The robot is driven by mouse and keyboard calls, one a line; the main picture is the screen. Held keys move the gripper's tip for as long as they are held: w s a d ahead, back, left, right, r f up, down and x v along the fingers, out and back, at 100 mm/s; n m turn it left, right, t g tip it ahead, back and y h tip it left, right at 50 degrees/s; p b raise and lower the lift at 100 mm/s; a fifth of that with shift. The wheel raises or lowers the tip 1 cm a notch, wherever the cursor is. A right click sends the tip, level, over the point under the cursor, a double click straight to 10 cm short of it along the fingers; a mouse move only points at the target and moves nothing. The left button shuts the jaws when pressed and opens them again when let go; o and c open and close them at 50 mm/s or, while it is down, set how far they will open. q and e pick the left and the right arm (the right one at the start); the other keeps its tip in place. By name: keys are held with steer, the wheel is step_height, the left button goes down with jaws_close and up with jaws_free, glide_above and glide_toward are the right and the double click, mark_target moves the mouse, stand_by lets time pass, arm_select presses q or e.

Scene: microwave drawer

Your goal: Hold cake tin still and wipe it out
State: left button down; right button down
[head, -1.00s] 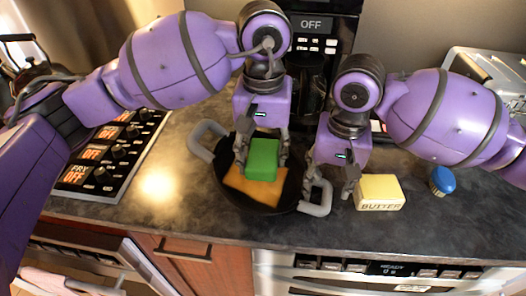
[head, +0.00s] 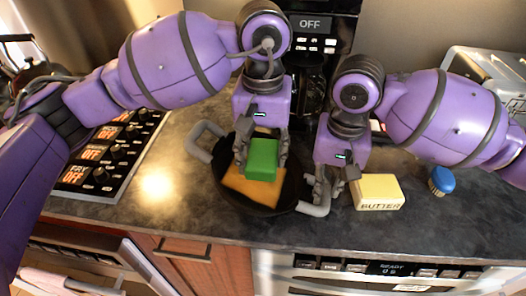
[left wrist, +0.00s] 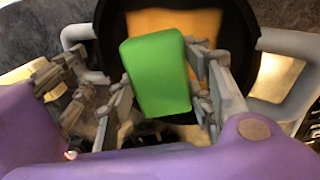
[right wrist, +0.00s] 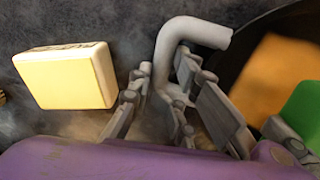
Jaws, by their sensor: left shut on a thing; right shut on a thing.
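The cake tin (head: 286,198) is a round dark pan with two grey handles, lying on the counter. An orange patch (head: 248,190) covers part of its inside floor. My left gripper (head: 262,158) is shut on a green sponge (head: 262,170) and holds it over the orange patch; I cannot tell whether it touches the floor of the tin. The sponge fills the middle of the left wrist view (left wrist: 157,75). My right gripper (head: 327,190) is shut on the tin's right handle (head: 314,211), whose bent bar shows between the fingers in the right wrist view (right wrist: 197,32).
A butter block (head: 379,188) lies just right of my right gripper. A blue-capped shaker (head: 441,180) stands beyond it. A stove panel (head: 110,150) is at the left and a coffee maker (head: 312,50) behind. The counter's front edge runs close before the tin.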

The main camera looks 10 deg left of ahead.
steer(key=c, duration=1.5)
jaws_free()
steer(key=shift+a, duration=0.1)
steer(key=shift+o, duration=0.2)
step_height(320, 180, up, 12)
